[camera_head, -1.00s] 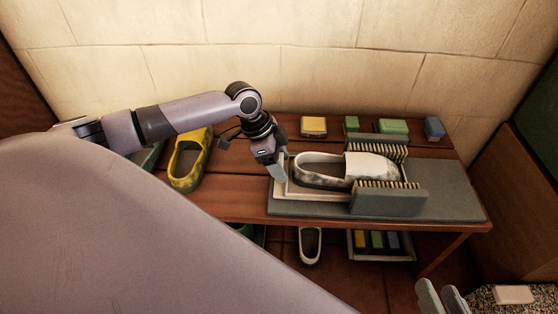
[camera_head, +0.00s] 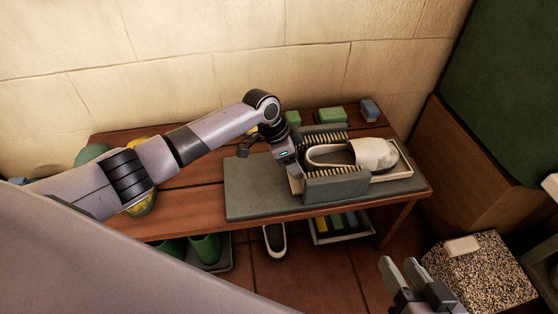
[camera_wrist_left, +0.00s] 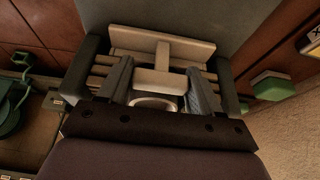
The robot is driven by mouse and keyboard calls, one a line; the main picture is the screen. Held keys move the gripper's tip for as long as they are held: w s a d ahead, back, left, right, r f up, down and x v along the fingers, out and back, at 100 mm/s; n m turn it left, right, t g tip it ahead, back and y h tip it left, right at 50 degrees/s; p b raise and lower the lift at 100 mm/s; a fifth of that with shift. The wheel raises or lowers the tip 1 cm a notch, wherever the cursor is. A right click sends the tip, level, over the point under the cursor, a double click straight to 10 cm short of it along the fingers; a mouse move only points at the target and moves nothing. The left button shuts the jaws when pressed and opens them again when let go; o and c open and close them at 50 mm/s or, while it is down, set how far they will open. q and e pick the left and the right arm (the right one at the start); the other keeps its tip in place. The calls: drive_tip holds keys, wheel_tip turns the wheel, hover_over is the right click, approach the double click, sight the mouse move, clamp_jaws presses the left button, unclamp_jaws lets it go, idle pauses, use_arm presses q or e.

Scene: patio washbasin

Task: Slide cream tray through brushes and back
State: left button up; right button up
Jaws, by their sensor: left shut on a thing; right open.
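The cream tray (camera_head: 404,177) lies on a grey base (camera_head: 246,190), between the far brush (camera_head: 322,137) and the near brush (camera_head: 336,187). A white clog (camera_head: 373,154) with grey smudges lies in the tray. Its toe is past the right end of the brushes; its heel opening is between them. My left gripper (camera_head: 294,172) is shut on the tray's left end, just left of the brushes. In the left wrist view, its fingers (camera_wrist_left: 160,84) flank the cream T-shaped handle (camera_wrist_left: 162,53). My right gripper (camera_head: 402,268) is open and empty at lower right, apart from the bench.
The wooden bench (camera_head: 190,203) carries green blocks (camera_head: 331,115) and a blue block (camera_head: 369,110) behind the brushes. A speckled box (camera_head: 490,275) with a pale bar on it stands at lower right. Below the bench are a clog (camera_head: 274,241), green boots (camera_head: 205,248) and a low tray.

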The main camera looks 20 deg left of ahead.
use_arm(q)
drive_tip(key=shift+w+d+r, duration=0.1)
drive_tip(key=shift+d, duration=0.25)
use_arm(e)
drive_tip(key=shift+a, duration=0.1)
use_arm(q)
drive_tip(key=o, duration=1.4)
drive_tip(key=shift+o, duration=0.2)
use_arm(e)
drive_tip(key=shift+r, duration=0.1)
use_arm(q)
drive_tip(key=shift+a, duration=0.1)
drive_tip(key=p+v, duration=0.3)
drive_tip(key=v, duration=0.4)
use_arm(e)
drive_tip(key=d, duration=0.1)
drive_tip(key=h, duration=0.1)
drive_tip(key=d, duration=0.1)
drive_tip(key=shift+s+d+r+n+h, duration=0.3)
drive_tip(key=shift+s+d+r+n, duration=0.05)
drive_tip(key=shift+s+n, duration=0.05)
